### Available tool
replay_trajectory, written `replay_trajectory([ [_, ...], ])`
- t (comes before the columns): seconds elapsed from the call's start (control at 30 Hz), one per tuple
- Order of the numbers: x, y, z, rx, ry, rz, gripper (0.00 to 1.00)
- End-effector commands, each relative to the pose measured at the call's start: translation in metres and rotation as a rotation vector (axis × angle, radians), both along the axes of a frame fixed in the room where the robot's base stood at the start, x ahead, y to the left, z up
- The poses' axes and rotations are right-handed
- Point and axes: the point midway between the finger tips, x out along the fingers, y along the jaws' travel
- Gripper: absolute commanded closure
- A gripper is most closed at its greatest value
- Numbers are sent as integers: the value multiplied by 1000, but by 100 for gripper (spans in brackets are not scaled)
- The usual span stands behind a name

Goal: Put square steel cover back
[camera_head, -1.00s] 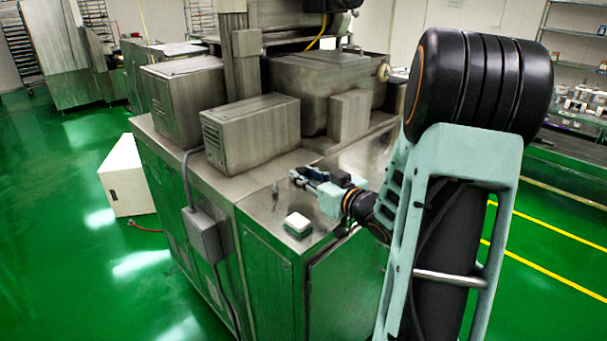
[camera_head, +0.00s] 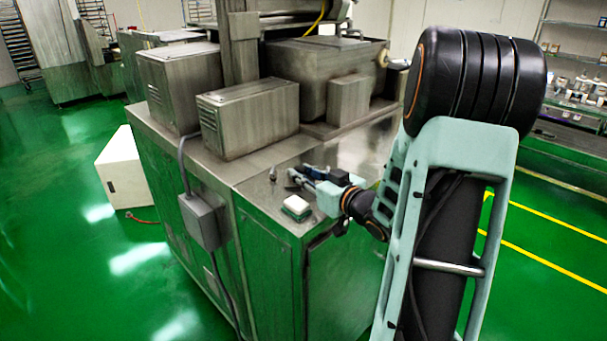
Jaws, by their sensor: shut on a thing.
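My gripper (camera_head: 296,177) is low over the front steel top of the machine (camera_head: 250,190), coming in from the right. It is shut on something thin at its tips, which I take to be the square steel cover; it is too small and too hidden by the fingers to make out. A small upright metal peg (camera_head: 272,174) stands on the top just left of the fingertips. A small white-topped block (camera_head: 296,207) lies in front of the gripper, near the front edge. I cannot tell whether the held thing touches the top.
A vented steel box (camera_head: 247,125) and a smaller plain box (camera_head: 348,100) stand behind the gripper. A grey switch box (camera_head: 200,222) with a cable hangs on the machine's left side. The bare steel behind the gripper is clear.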

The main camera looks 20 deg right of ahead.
Motion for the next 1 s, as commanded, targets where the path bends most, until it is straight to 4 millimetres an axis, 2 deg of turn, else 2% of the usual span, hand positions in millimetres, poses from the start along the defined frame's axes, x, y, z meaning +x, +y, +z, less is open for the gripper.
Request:
replay_trajectory([
  [0.5, 0, 0, -11, 0, -1, -1, 100],
  [0.53, 0, 0, -11, 0, -1, -1, 76],
  [0.7, 0, -1, -10, 0, -1, -3, 58],
  [1.0, 0, -5, -9, -3, -4, -10, 57],
])
